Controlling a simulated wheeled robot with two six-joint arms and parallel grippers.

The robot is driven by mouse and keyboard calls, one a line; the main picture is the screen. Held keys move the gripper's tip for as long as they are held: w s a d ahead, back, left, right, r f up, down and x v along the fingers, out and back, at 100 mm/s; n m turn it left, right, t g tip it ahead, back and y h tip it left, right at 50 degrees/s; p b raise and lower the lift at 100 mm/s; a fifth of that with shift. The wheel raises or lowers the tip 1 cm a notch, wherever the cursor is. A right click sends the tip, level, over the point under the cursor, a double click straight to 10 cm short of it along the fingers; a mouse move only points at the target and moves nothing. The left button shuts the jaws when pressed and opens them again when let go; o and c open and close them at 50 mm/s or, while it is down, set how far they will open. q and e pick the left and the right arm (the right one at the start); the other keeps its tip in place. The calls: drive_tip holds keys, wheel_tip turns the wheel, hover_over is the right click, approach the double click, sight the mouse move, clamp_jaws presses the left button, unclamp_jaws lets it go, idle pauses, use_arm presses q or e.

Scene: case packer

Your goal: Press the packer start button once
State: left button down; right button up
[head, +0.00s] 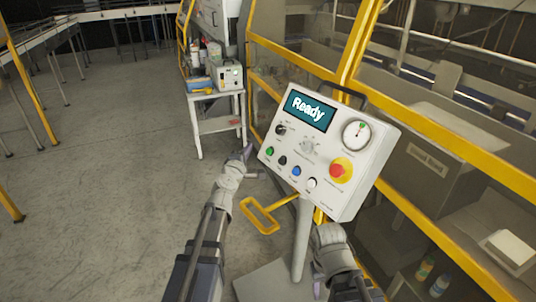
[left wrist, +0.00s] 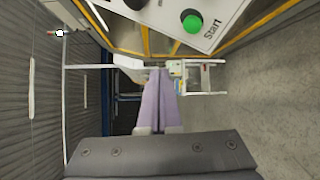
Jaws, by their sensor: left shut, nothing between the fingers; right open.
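The control panel (head: 352,191) is a white box on a grey post, its screen (head: 308,111) reading "Ready". The green start button (head: 269,151) is at the left end of its bottom row; in the left wrist view the green button (left wrist: 192,23) has the label "Start" beside it. My left gripper (head: 248,152) is shut and empty, just left of the panel near the green button, apart from it. Its lilac fingers (left wrist: 160,98) point ahead, below the button in the left wrist view. My right gripper (head: 318,285) is low, below the panel, its fingers mostly hidden.
Black, blue and white buttons (head: 297,171) sit beside the green one, with a red emergency stop (head: 340,170) above right. A yellow-framed fence (head: 430,235) stands behind. A small table (head: 217,98) stands farther back.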

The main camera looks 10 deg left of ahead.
use_arm(q)
drive_tip(key=shift+w+d+f+b, duration=0.7)
drive_tip(key=shift+w+d+f, duration=0.2)
drive_tip(key=shift+w, duration=0.15)
drive_tip(key=shift+w+d+f+b, duration=0.7)
drive_tip(key=shift+w+d, duration=0.2)
drive_tip(key=shift+w, duration=0.15)
drive_tip(key=shift+f, duration=0.1)
idle(0.6)
drive_tip(key=shift+w+d+f, duration=0.15)
drive_tip(key=shift+w+d, duration=0.1)
drive_tip(key=shift+d, duration=0.05)
drive_tip(key=shift+w+d+f+b, duration=0.2)
drive_tip(key=shift+w+b, duration=0.05)
drive_tip(key=shift+b, duration=0.1)
idle(0.6)
drive_tip(key=shift+r, duration=0.1)
drive_tip(key=shift+s+a+r+p, duration=0.35)
drive_tip(key=shift+s+a+p, duration=0.1)
drive_tip(key=shift+s, duration=0.05)
idle(0.4)
drive_tip(key=s+a+r+p, duration=0.2)
drive_tip(key=s+a, duration=0.1)
drive_tip(key=shift+s+r, duration=0.15)
drive_tip(key=shift+r, duration=0.05)
idle(0.4)
